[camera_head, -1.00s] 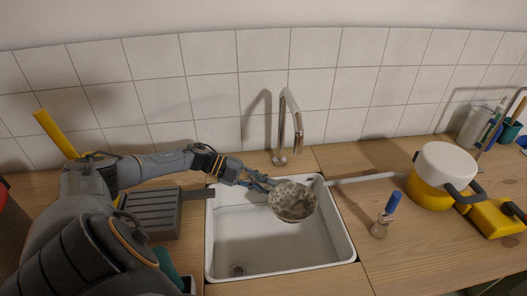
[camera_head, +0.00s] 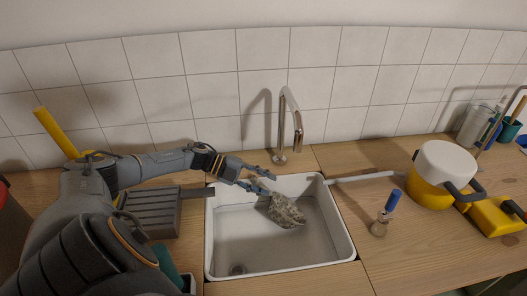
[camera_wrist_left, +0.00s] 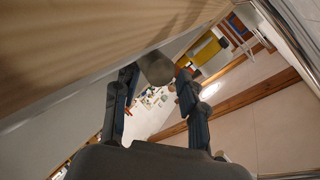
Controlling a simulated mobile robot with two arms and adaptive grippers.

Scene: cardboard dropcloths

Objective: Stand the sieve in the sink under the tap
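The sieve (camera_head: 286,211), a grey speckled bowl, is in the white sink (camera_head: 348,232) towards the back, tilted on its side. I cannot tell what it rests on. The chrome tap (camera_head: 290,125) stands behind the sink, its spout end above the sink's back edge. My left gripper (camera_head: 268,181) is over the back left of the sink, fingers spread, just above and left of the sieve. In the left wrist view, its fingers (camera_wrist_left: 156,88) are apart, with a grey rounded thing beyond them that I cannot identify. My right gripper is not in view.
A grey ribbed rack (camera_head: 150,212) lies left of the sink. A long pale rod (camera_head: 360,177) reaches right from the sink's rim. A blue-handled tool (camera_head: 388,210), a yellow-and-white pot (camera_head: 440,175) and a yellow box (camera_head: 495,217) stand to the right. The sink's front is clear.

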